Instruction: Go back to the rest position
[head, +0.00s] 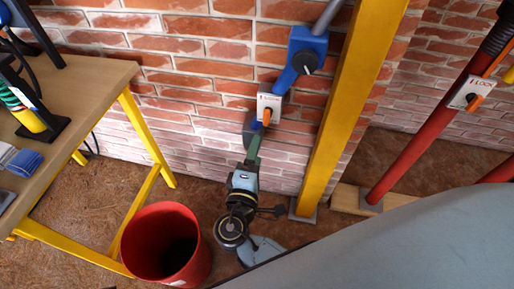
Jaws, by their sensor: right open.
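My right gripper (246,172) is low in front of the brick wall, in the middle of the head view. My left gripper is not in view.
A red bucket (138,238) stands near a wooden table (92,82) with yellow legs. A red prop (420,145) is at right.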

